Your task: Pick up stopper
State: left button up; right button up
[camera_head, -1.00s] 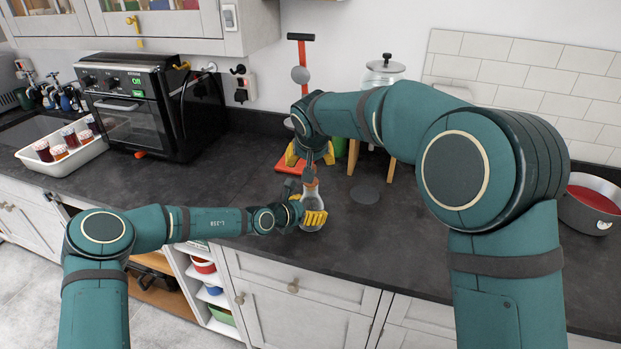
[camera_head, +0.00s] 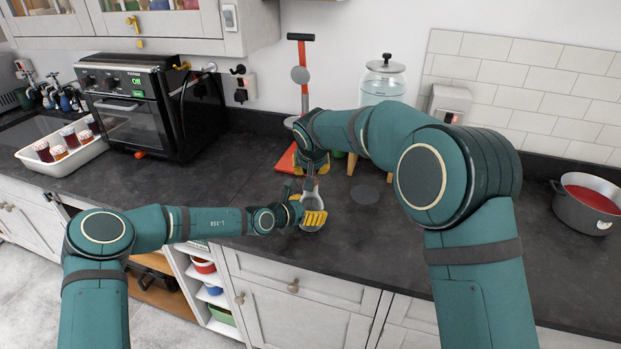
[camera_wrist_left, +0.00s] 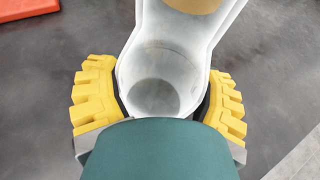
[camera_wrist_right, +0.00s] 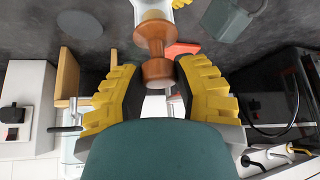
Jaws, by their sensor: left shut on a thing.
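A clear glass flask (camera_head: 312,228) stands near the counter's front edge, and its body also shows in the left wrist view (camera_wrist_left: 160,60). My left gripper (camera_head: 308,216) is shut around it. In the right wrist view, the brown, spool-shaped stopper (camera_wrist_right: 155,42) sits with its pale lower end in the flask's neck. My right gripper (camera_wrist_right: 158,88) is open, with its yellow fingers on either side of the stopper's knob; I see no clear grip. In the head view, the right hand hides most of the stopper.
A lidded glass jar (camera_head: 383,82) on a wooden stand is behind the right arm. A dark round mat (camera_head: 366,194) lies to the right. A pot (camera_head: 588,208) stands far right; an oven (camera_head: 140,115) and white tray (camera_head: 62,160) are left.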

pick_arm(q)
jog(key=shift+f, duration=0.1)
pick_arm(e)
notch_tip(320, 180, up, 11)
dwell(0.7)
jog(key=shift+r, duration=0.15)
jog(key=shift+r, duration=0.3)
jog(key=shift+r, duration=0.7)
jog(key=shift+r, duration=0.3)
jog(key=shift+r, duration=0.7)
jog(key=shift+r, duration=0.3)
